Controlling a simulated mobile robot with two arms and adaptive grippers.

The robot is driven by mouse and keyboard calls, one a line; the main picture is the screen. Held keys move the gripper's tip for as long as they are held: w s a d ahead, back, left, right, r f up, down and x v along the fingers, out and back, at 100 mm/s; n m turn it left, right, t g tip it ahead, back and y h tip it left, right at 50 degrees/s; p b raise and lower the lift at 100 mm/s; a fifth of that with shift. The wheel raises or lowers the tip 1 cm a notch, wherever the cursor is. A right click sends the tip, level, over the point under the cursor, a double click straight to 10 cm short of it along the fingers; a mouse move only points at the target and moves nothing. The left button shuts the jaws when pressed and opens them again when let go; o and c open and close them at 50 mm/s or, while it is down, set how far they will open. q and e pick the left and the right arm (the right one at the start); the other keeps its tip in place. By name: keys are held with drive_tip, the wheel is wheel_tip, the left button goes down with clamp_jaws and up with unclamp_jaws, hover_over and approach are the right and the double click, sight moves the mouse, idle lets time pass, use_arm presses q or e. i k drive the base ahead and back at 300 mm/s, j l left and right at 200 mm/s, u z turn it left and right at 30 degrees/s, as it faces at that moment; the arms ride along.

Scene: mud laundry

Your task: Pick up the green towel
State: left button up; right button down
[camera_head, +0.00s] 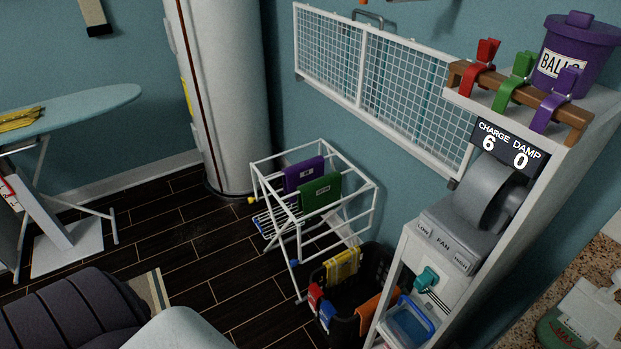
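The green towel (320,193) hangs folded over a bar of the white drying rack (368,204). A small pale label shows on its front. A purple towel (303,174) hangs just behind it and to the left. The front of the green towel is in plain view. Neither of my grippers is in view.
A black basket (345,327) with yellow, red, blue and orange items stands in front of the rack. A white cabinet (581,133) with a fan unit (446,240) stands right. An ironing board (88,102) is at left. Dark floor (215,246) left of the rack is clear.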

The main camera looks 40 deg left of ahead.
sight(316, 195)
drive_tip(key=i+j+z, duration=0.15)
drive_tip(key=j, duration=2.4)
drive_tip(key=i+j, duration=0.2)
drive_tip(key=j, duration=0.15)
drive_tip(key=i+j, duration=0.4)
drive_tip(key=j, duration=0.25)
drive_tip(key=i+j+z, duration=0.1)
drive_tip(key=j, duration=0.2)
drive_tip(key=i, duration=0.05)
